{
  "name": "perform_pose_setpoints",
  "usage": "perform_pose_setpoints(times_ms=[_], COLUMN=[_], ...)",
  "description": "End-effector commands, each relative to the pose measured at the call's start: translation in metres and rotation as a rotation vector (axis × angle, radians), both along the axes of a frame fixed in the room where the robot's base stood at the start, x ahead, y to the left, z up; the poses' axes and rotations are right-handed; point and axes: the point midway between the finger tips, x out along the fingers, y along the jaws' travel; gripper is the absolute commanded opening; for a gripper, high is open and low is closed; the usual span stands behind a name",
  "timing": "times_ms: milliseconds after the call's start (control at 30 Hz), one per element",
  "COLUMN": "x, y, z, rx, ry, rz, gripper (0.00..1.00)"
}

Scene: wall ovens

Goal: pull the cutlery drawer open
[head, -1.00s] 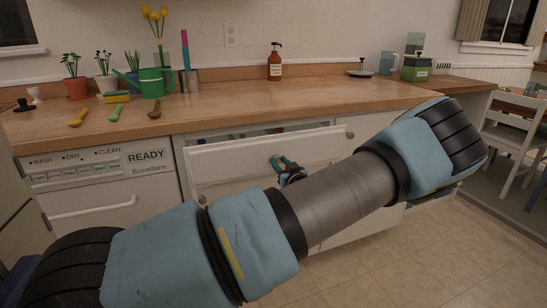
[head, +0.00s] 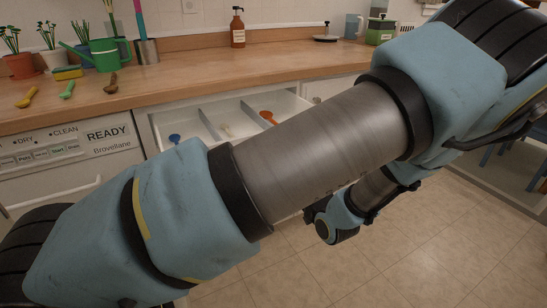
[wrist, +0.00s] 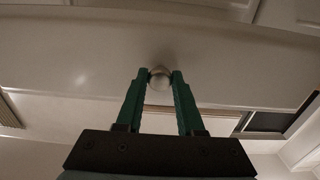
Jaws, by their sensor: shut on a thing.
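The white cutlery drawer (head: 198,122) stands open below the counter in the head view, and its divided inside shows. A blue utensil (head: 174,138), a pale one (head: 226,130) and an orange one (head: 268,117) lie in it. My arm covers its front in that view. In the wrist view, the drawer front (wrist: 75,62) carries a round metal knob (wrist: 160,82). The two green fingers of my gripper (wrist: 159,76) are shut on the knob, one on each side. My fingertips are hidden in the head view.
The wooden counter (head: 190,77) above holds potted plants, a green watering can (head: 107,53), several spoons, a brown bottle (head: 238,27) and a green canister (head: 380,30). A dishwasher (head: 70,155) is at left. Tiled floor (head: 400,245) lies clear in front.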

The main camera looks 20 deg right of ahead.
Motion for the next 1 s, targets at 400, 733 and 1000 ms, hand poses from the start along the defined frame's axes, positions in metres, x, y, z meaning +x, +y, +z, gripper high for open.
perform_pose_setpoints(times_ms=[400, 733, 1000], x=[-0.0063, -0.0060, -0.0066], y=[-0.0007, -0.0007, -0.0010], z=[-0.0003, -0.0003, -0.0003], rx=[-0.001, -0.001, -0.001], ry=[0.000, 0.000, 0.000], rz=[0.001, 0.001, 0.000], gripper=[0.00, 0.64, 0.66])
